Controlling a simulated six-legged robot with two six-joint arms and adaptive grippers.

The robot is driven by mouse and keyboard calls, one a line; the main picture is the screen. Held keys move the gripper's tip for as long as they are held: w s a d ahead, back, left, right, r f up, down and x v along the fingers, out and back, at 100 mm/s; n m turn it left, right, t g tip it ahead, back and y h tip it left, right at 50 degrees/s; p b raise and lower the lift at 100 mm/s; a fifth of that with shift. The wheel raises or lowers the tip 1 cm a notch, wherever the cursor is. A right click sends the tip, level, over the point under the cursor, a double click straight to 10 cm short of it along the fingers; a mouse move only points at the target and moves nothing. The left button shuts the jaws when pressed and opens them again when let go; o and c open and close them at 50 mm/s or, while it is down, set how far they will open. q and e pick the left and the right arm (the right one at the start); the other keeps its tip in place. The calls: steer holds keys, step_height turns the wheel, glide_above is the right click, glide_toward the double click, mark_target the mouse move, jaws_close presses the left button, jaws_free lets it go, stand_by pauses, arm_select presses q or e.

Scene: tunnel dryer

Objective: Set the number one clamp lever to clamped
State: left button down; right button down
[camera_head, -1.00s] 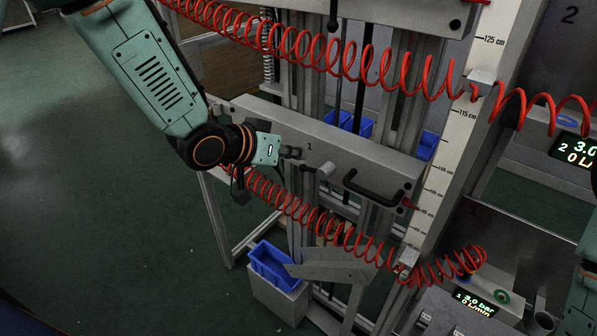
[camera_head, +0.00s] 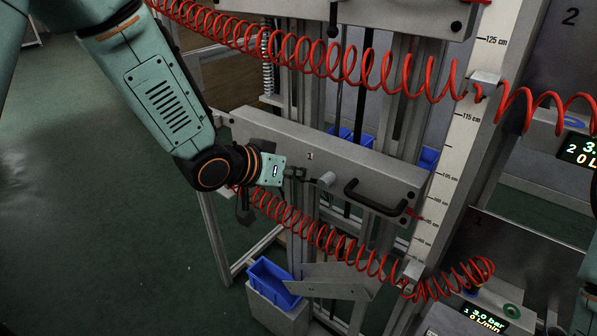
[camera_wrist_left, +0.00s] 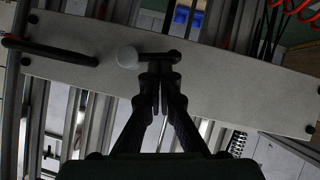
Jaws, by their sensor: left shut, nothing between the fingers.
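The number one clamp lever is a short dark lever with a pale grey knob (camera_head: 326,179) on the front of the grey beam (camera_head: 375,167) marked 1. In the left wrist view the knob (camera_wrist_left: 127,57) is left of the fingertips, and the dark lever arm runs right from it to a round dark end just above them. My left gripper (camera_head: 301,174) is shut and empty, with its tips close to the lever. In the wrist view its closed fingers (camera_wrist_left: 157,82) point at the beam. I cannot tell whether they touch the lever. My right gripper is out of view.
A black handle (camera_head: 377,197) sits on the beam right of the lever. Red coiled hoses pass above (camera_head: 330,65) and below (camera_head: 330,240) the beam. A scale post (camera_head: 465,130) stands at the right. A blue bin (camera_head: 272,280) is below. Open green floor lies left.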

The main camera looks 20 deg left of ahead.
arm_select(q)
steer(key=shift+a+f+h+p, duration=0.1)
steer(key=shift+a+h+p, duration=0.15)
steer(key=shift+p, duration=0.25)
steer(key=shift+d+n, duration=0.1)
steer(key=shift+n, duration=0.2)
steer(key=shift+p, duration=0.35)
